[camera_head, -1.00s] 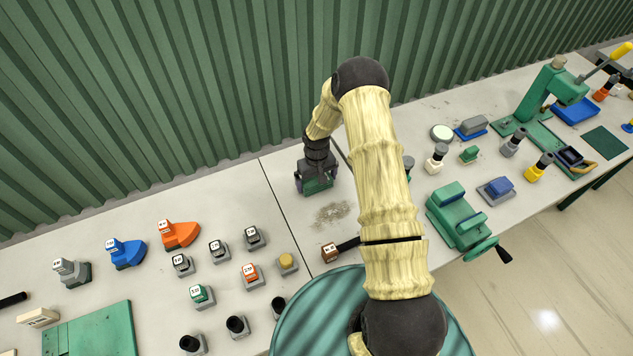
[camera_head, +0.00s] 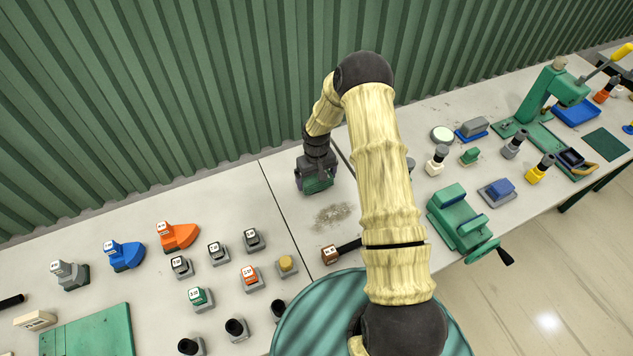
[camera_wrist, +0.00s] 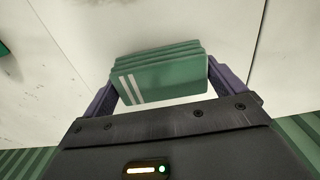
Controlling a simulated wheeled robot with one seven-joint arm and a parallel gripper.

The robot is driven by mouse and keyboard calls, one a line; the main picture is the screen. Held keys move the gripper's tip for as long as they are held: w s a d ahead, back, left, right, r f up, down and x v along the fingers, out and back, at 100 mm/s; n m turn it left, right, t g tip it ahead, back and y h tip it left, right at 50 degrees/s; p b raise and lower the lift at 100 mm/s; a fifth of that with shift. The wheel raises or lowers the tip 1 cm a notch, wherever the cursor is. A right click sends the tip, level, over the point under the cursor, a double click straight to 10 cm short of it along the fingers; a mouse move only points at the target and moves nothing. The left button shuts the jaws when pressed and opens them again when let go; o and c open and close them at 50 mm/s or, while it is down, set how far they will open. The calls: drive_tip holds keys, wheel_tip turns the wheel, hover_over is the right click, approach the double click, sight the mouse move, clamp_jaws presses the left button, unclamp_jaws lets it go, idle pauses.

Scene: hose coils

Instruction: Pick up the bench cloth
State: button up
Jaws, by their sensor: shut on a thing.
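The bench cloth (camera_wrist: 160,78) is a green, folded stack with two white stripes near one end. In the wrist view it sits between the two purple fingers of my gripper (camera_wrist: 160,88), which are shut on its two sides. In the head view my gripper (camera_head: 316,190) points down at the back of the bench, and the green of the cloth (camera_head: 318,184) shows at its lower end. I cannot tell whether the cloth touches the bench top.
The bench (camera_head: 285,205) has a greyish speckled patch (camera_head: 333,215) in front of my gripper. A dark-handled brush (camera_head: 330,254) lies nearer. Several labelled fittings stand to the left. A green vise (camera_head: 462,222) stands right. The corrugated green wall (camera_head: 200,90) rises close behind.

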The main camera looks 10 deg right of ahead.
sight(316, 177)
wheel_tip(316, 177, up, 8)
drive_tip(key=b, duration=0.2)
drive_tip(key=shift+b, duration=0.3)
drive_tip(key=shift+o, duration=1)
drive_tip(key=shift+c, duration=0.4)
